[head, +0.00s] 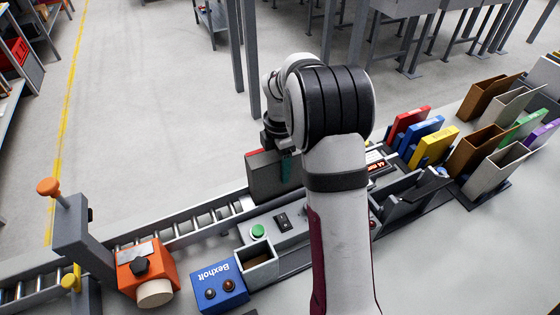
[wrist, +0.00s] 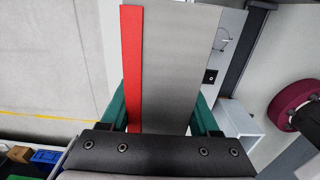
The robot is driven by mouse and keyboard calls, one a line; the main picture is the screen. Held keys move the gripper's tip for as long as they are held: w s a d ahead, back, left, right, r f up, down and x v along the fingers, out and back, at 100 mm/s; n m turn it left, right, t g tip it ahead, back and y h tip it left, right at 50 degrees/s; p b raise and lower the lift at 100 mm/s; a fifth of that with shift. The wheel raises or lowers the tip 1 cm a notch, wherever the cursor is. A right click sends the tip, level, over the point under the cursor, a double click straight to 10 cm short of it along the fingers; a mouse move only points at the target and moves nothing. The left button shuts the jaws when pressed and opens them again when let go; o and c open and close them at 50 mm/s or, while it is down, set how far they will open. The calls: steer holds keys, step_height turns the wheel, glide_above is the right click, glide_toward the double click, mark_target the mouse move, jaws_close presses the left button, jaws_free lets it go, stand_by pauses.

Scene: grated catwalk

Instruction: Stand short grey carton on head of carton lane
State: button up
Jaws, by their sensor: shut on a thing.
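My gripper (head: 286,166) has teal fingers and is shut on a grey carton (head: 268,180) with a red edge strip. In the wrist view the carton (wrist: 178,65) is between the two fingers of my gripper (wrist: 160,115), its red strip to the left. In the head view the carton is upright at the right end of the visible roller lane (head: 205,222). I cannot tell whether its bottom touches the lane. My arm hides part of the lane and the bench behind it.
An orange device (head: 147,265), a blue Bexholt box (head: 220,287) and a panel with a green button (head: 258,231) stand near the lane. An orange-knobbed post (head: 75,230) rises at left. Red, blue and yellow cartons (head: 434,147) and open holders (head: 495,170) stand at right.

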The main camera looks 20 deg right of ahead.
steer(key=o, duration=1.5)
steer(key=shift+c, duration=0.2)
steer(key=shift+o, duration=0.2)
steer(key=shift+r, duration=4)
steer(key=s+a+r+m+y, duration=0.1)
steer(key=s+a+r+m, duration=0.1)
steer(key=s+a+m, duration=0.4)
steer(key=s+a+r+m, duration=0.3)
steer(key=s+a+m, duration=0.15)
steer(key=s, duration=0.35)
steer(key=s+a+f+m, duration=0.2)
steer(key=s+m, duration=0.4)
steer(key=s, duration=0.2)
steer(key=s+a+f+m, duration=0.1)
steer(key=s+a+m, duration=0.1)
steer(key=s+m, duration=0.5)
steer(key=shift+s+a+f+y, duration=0.3)
steer(key=shift+s+f+y, duration=0.05)
steer(key=shift+f+y, duration=0.05)
